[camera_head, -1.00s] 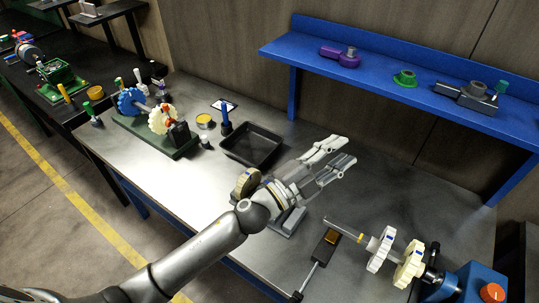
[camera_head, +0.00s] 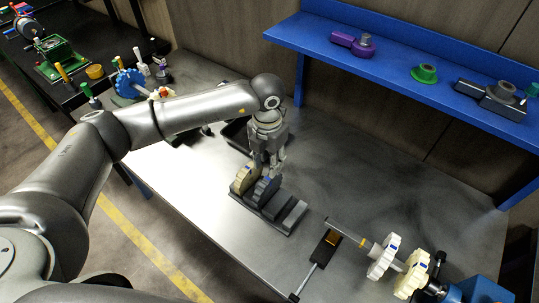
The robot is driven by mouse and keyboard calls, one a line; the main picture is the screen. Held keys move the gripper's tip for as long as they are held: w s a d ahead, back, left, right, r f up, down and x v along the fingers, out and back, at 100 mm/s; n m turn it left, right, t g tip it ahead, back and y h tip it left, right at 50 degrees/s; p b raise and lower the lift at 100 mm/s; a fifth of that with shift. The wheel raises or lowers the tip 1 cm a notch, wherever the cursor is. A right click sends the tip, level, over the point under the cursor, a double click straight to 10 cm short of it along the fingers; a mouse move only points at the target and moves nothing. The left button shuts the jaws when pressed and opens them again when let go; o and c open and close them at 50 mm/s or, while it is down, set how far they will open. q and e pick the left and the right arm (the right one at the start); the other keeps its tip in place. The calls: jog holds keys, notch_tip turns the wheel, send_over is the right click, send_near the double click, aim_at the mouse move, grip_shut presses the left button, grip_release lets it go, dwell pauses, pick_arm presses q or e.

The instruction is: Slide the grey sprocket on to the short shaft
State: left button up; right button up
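The grey sprocket (camera_head: 265,190) stands upright in a dark slotted rack (camera_head: 292,216) on the bench, beside a cream sprocket (camera_head: 242,179). My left gripper (camera_head: 268,167) points down just above and behind the grey sprocket. Its fingertips are small and partly hidden, so I cannot tell whether they are apart or touch the sprocket. A metal shaft (camera_head: 348,232) at the lower right carries white and cream sprockets. Another shaft assembly with a blue sprocket (camera_head: 130,84) is at the left, partly hidden by my arm. I cannot tell which shaft is the short one. My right gripper is not in view.
A dark tool with an orange-brown block (camera_head: 333,238) lies between the rack and the right shaft. A blue shelf (camera_head: 400,72) with several parts stands along the back. A black tray (camera_head: 236,133) is partly behind my arm. The bench's back right is clear.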

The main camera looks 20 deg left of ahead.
aim_at(267, 179)
pick_arm(q)
jog(key=shift+a, duration=0.25)
jog(key=shift+s+f+b, duration=0.1)
jog(key=shift+f+b, duration=0.3)
jog(key=shift+f, duration=0.25)
notch_tip(267, 179, down, 7)
jog(key=b, duration=0.3)
jog(key=shift+d, duration=0.1)
jog(key=shift+r, duration=0.3)
jog(key=shift+c, duration=1.1)
grip_shut()
jog(key=shift+r+p, duration=0.85)
jog(key=shift+r, duration=0.55)
jog(key=shift+r+p, duration=0.7)
jog(key=shift+r, duration=0.75)
jog(key=shift+f, duration=0.1)
